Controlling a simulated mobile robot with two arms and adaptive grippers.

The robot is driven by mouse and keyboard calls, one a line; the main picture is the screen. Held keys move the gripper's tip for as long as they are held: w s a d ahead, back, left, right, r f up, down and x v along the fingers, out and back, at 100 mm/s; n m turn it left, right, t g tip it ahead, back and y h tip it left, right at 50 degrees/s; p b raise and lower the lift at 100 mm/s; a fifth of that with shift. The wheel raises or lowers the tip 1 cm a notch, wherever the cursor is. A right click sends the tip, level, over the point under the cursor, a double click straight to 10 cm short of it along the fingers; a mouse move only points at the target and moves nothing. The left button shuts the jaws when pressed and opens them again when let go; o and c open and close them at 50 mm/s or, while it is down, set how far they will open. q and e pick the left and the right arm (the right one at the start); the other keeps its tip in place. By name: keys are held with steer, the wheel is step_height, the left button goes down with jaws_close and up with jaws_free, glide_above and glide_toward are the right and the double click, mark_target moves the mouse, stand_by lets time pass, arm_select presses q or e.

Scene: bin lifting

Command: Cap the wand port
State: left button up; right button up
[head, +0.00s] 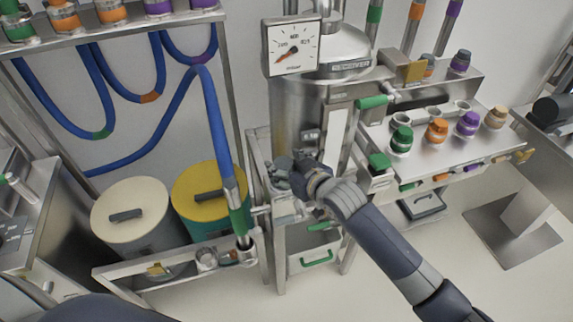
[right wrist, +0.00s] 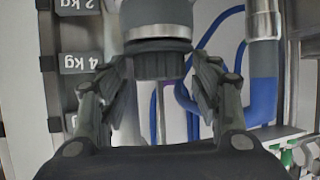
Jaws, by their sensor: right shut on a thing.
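My right gripper (head: 288,176) is in front of the lower part of the steel vessel (head: 290,108), at the middle of the head view. In the right wrist view, my right gripper (right wrist: 162,76) is shut on a dark grey ribbed cap (right wrist: 158,64). A silver band and a wider grey part show just above the cap. I cannot tell whether the cap touches or sits on a port. The wand port cannot be made out clearly; the hand covers that part of the vessel's front. My left gripper is out of view.
A blue hose with a green-banded wand (head: 238,205) stands left of the vessel. A cream-lidded bin (head: 130,200) and a yellow-lidded bin (head: 190,212) stand at left. A shelf (head: 445,165) with several coloured caps is at right. Floor at lower right is clear.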

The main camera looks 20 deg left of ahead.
steer(key=shift+f, duration=0.25)
steer(key=o, duration=1.3)
steer(key=shift+o, duration=0.2)
steer(key=shift+r, duration=0.1)
steer(key=v, duration=1.2)
